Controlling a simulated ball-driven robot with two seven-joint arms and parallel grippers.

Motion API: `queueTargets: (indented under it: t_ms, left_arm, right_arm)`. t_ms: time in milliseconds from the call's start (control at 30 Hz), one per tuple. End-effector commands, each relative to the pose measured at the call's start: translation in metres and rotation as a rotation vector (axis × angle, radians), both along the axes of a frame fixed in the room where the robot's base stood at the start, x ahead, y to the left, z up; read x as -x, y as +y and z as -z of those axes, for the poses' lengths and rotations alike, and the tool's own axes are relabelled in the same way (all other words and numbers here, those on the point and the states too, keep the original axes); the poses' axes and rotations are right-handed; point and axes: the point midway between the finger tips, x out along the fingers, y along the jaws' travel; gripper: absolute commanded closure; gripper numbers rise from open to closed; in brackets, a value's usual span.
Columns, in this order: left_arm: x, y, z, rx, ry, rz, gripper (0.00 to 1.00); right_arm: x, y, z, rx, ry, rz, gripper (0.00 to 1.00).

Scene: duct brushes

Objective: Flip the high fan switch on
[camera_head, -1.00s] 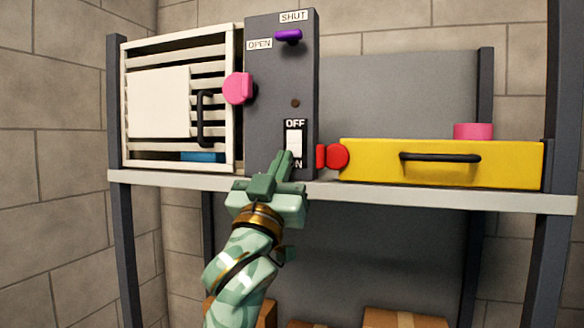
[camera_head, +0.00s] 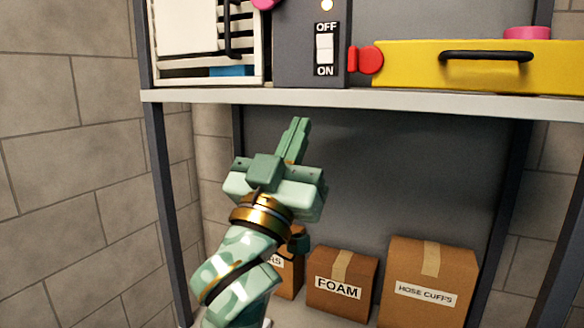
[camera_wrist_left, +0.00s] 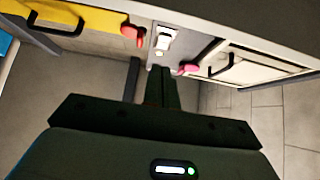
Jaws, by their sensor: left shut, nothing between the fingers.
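The fan switch (camera_head: 324,48) is a white rocker on a dark grey panel (camera_head: 296,58), with OFF printed above it and ON below. The small round lamp (camera_head: 327,5) above it glows bright. The switch also shows in the left wrist view (camera_wrist_left: 165,38); I cannot tell exactly how its rocker is tilted. My left gripper (camera_head: 298,122) is green, shut and empty. It points up, below the shelf edge in the head view and apart from the switch. Its fingers show dark in the left wrist view (camera_wrist_left: 158,75). My right gripper is not in view.
A yellow drawer box (camera_head: 420,68) with a black handle and a red knob (camera_head: 368,60) stands right of the panel. A white louvred vent (camera_head: 200,30) stands left. The shelf edge (camera_head: 400,99) crosses above my gripper. Cardboard boxes (camera_head: 343,280) sit below.

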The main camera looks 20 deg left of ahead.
Motion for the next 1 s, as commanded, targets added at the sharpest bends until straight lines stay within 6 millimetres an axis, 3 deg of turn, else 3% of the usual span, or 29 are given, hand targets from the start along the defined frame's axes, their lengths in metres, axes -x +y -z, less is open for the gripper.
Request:
queueTargets:
  t_ms: [267,833,933,1000]
  left_arm:
    - [0.021,-0.002,0.018,-0.001,-0.001,0.001,1.0]
    - [0.019,-0.003,0.022,-0.004,0.008,0.0,1.0]
    - [0.001,-0.007,0.044,-0.021,0.059,0.002,1.0]
    - [-0.021,-0.013,0.074,-0.041,0.125,0.004,1.0]
  right_arm:
    - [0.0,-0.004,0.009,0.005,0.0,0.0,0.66]
    - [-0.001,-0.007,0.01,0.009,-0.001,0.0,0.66]
    - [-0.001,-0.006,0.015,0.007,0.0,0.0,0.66]
    - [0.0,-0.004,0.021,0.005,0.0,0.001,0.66]
